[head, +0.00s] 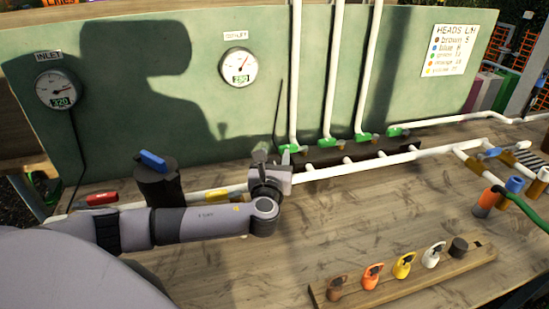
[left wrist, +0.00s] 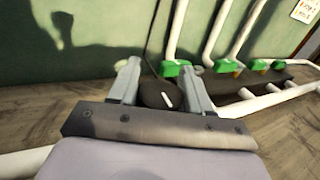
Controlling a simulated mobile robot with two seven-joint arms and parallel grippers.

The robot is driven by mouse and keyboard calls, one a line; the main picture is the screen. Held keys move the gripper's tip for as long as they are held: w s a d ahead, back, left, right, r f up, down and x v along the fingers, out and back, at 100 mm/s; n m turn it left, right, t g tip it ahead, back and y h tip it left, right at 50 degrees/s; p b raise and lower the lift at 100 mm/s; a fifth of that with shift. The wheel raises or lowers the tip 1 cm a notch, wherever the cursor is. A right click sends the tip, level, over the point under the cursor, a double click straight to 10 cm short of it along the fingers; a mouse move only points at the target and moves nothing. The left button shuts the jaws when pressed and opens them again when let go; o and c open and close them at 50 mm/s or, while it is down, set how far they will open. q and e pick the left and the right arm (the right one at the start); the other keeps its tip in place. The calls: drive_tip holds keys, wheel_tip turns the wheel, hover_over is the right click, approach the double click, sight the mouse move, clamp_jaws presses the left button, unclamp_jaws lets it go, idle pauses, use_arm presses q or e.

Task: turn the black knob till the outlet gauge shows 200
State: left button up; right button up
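The outlet gauge (head: 238,67) on the green panel has a white dial, and its green display appears to read 280. The black knob (left wrist: 160,95) shows in the left wrist view with a short white mark on its face. My left gripper (head: 274,157) is at the knob, below and right of the outlet gauge. Its two fingers (left wrist: 158,84) stand on either side of the knob, apparently touching it. In the head view the knob is mostly hidden by the gripper. My right gripper is not in view.
The inlet gauge (head: 58,90) shows 320. A black valve with a blue lever (head: 152,160), a red handle (head: 98,199) and a yellow handle (head: 217,195) lie near my left arm. White pipes with green valves (head: 327,143) stand right. A rack (head: 400,276) holds coloured tags.

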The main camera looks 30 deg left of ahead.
use_arm(q)
drive_tip(key=c, duration=0.4)
drive_tip(key=shift+y, duration=0.3)
drive_tip(key=n+g+y, duration=0.2)
drive_tip(key=y, duration=0.1)
drive_tip(key=shift+s+n, duration=0.1)
drive_tip(key=shift+n, duration=0.3)
drive_tip(key=n+g+y, duration=0.1)
drive_tip(key=g, duration=0.1)
drive_tip(key=n+g+y, duration=0.1)
drive_tip(key=n+g, duration=0.1)
drive_tip(key=n+g+y, duration=0.1)
drive_tip(key=y, duration=0.1)
drive_tip(key=shift+s+a+g, duration=0.25)
drive_tip(key=shift+g, duration=0.15)
drive_tip(key=n+g, duration=0.1)
drive_tip(key=n+g+y, duration=0.1)
drive_tip(key=g, duration=0.1)
drive_tip(key=shift+s+a+f+n+g+y+b, duration=0.1)
drive_tip(key=shift+s+n+g+y+b, duration=0.1)
drive_tip(key=shift+n+g+y+b, duration=0.15)
drive_tip(key=shift+s+a+n+g+y+b, duration=0.15)
drive_tip(key=shift+n+g+b, duration=0.1)
drive_tip(key=shift+n+g, duration=0.4)
drive_tip(key=shift+s+d+n+g+y+b, duration=0.15)
drive_tip(key=shift+n+g, duration=0.25)
drive_tip(key=shift+g, duration=0.4)
drive_tip(key=shift+a+g, duration=0.1)
drive_tip(key=shift+g, duration=0.2)
drive_tip(key=o, duration=0.9)
